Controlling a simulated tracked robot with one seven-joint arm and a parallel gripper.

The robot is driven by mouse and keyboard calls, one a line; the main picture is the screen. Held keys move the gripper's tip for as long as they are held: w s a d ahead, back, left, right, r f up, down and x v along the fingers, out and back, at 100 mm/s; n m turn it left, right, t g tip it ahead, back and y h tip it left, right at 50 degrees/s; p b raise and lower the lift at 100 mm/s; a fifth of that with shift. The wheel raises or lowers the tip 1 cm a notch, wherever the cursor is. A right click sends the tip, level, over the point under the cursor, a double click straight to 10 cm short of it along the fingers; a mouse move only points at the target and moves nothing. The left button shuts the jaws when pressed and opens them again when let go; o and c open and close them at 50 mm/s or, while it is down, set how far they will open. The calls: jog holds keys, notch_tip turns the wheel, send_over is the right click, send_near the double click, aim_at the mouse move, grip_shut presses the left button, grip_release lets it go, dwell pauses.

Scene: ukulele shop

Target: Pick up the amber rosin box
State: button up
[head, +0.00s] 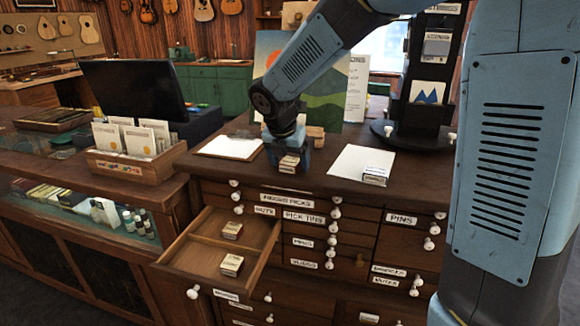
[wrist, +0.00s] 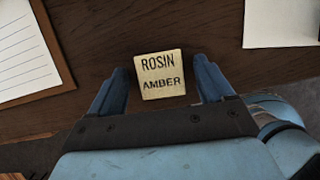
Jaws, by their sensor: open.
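The amber rosin box (wrist: 161,76) is a small pale cream block with "ROSIN AMBER" printed on top. In the wrist view it lies on the dark wooden counter between the tips of my gripper (wrist: 158,85). The two blue fingers stand apart on its left and right, with a small gap on each side. In the head view the box (head: 289,163) shows at the front of the counter, below my gripper (head: 289,150). The far side of the box is hidden there by my gripper.
A clipboard (head: 229,147) lies left of the box and a white sheet (head: 362,160) right, with another small box (head: 375,180) at its corner. Below, an open drawer (head: 240,271) holds two similar boxes. A dark display stand (head: 415,135) rises behind on the right.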

jog(key=shift+c, duration=0.4)
jog(key=c, duration=1)
jog(key=shift+o, duration=0.2)
jog(key=shift+r, duration=0.15)
